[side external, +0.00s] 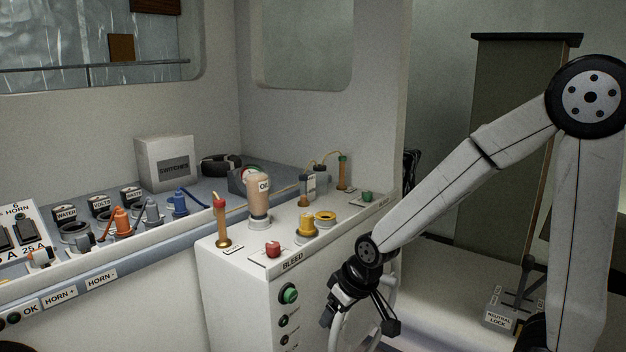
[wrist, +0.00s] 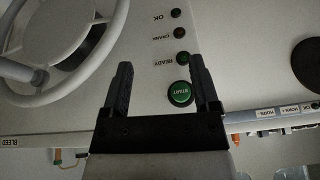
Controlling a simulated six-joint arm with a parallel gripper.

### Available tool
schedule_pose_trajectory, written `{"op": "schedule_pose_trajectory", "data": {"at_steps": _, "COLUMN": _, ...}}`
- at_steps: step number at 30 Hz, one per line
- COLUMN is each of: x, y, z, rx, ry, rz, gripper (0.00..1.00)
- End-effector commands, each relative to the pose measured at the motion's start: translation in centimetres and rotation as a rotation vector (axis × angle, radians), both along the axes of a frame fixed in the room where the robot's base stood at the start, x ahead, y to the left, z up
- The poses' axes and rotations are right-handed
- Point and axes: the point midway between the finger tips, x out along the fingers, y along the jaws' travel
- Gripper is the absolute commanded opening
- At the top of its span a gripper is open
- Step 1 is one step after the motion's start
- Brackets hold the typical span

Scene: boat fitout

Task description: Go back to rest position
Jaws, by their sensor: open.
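My gripper (side external: 362,318) hangs from my arm in front of the white console's front face in the side view, to the right of the green button (side external: 289,293). In the wrist view my gripper (wrist: 160,82) has its two dark fingers apart, with nothing between them. The green START button (wrist: 180,93) shows near the right-hand finger, apart from the jaws as far as I can see. Smaller dark buttons labelled READY (wrist: 182,57), CRANK and OK lie in a row beyond it.
A steering wheel (wrist: 92,62) is at the left of the wrist view, close to my gripper. The console top (side external: 331,234) carries a bottle (side external: 259,199), a yellow fitting (side external: 306,225) and a red knob (side external: 272,249). A NEUTRAL LOCK lever box (side external: 500,311) stands right.

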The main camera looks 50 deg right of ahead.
Motion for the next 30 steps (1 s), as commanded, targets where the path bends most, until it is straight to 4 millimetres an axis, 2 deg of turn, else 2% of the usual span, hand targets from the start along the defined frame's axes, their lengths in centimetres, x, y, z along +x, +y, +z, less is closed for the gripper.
{"op": "schedule_pose_trajectory", "data": {"at_steps": 1, "x": -1.6, "y": 0.8, "z": -0.9, "rx": -0.006, "ry": 0.051, "rz": 0.032, "gripper": 0.78}}
{"op": "schedule_pose_trajectory", "data": {"at_steps": 3, "x": -3.3, "y": 1.4, "z": -1.8, "rx": -0.016, "ry": 0.108, "rz": 0.064, "gripper": 0.78}}
{"op": "schedule_pose_trajectory", "data": {"at_steps": 6, "x": -4.9, "y": 1.9, "z": -2.5, "rx": -0.028, "ry": 0.159, "rz": 0.09, "gripper": 0.78}}
{"op": "schedule_pose_trajectory", "data": {"at_steps": 9, "x": -5.6, "y": 2.0, "z": -2.8, "rx": -0.033, "ry": 0.181, "rz": 0.101, "gripper": 0.78}}
{"op": "schedule_pose_trajectory", "data": {"at_steps": 30, "x": -5.5, "y": 2.0, "z": -2.8, "rx": -0.033, "ry": 0.18, "rz": 0.1, "gripper": 0.78}}
